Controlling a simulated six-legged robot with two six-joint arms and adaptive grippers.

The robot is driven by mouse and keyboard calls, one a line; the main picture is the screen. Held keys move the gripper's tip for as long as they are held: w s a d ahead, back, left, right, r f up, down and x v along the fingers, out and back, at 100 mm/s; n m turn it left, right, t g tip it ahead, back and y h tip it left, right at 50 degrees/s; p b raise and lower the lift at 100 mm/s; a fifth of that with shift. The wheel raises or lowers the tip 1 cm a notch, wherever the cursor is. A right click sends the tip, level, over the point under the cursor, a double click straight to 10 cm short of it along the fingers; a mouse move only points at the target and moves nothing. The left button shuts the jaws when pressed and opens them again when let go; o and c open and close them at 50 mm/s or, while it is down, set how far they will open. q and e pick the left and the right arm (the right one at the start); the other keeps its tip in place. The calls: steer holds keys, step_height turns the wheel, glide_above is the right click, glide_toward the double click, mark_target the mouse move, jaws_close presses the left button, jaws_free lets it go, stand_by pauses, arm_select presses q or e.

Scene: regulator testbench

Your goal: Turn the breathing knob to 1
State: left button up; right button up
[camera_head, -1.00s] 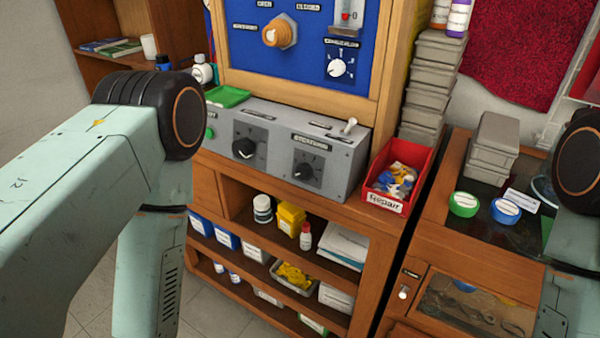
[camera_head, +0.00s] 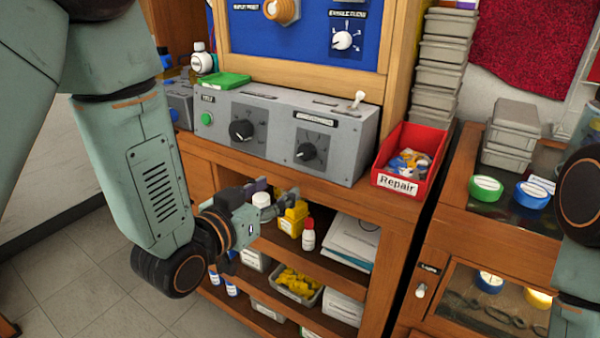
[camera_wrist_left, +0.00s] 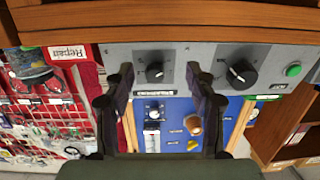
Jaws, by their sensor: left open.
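The breathing knob appears to be the right black knob (camera_head: 307,151) on the grey console (camera_head: 350,165). The label above it is too small to read surely, and I cannot tell its setting. In the left wrist view, that knob (camera_wrist_left: 154,72) appears upside down between the fingers. My left gripper (camera_head: 279,196) is open and empty, below and in front of the console in the head view, apart from the knob. Its two dark fingers (camera_wrist_left: 159,76) are spread in the wrist view. My right gripper is out of view; only part of that arm shows at the right edge.
A second, larger black knob (camera_head: 242,130) and a green button (camera_head: 207,118) are left on the console. A toggle switch (camera_head: 358,99) stands on top. The red Repair bin (camera_head: 398,184) stands close on the right. Shelves with bottles and boxes lie below.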

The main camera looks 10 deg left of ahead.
mark_target(304, 154)
arm_select(q)
steer(key=shift+t+h, duration=0.6)
steer(key=shift+t, duration=0.1)
steer(key=w+d+r, duration=0.1)
steer(key=w, duration=0.1)
steer(key=w+d+r, duration=0.1)
steer(key=w, duration=0.2)
steer(key=w+d+r+b, duration=0.1)
steer(key=w, duration=0.1)
steer(key=shift+w+d+r, duration=0.15)
steer(key=shift+w+d, duration=0.05)
steer(key=shift+w, duration=0.05)
steer(key=c, duration=1.1)
steer(key=shift+c, duration=0.2)
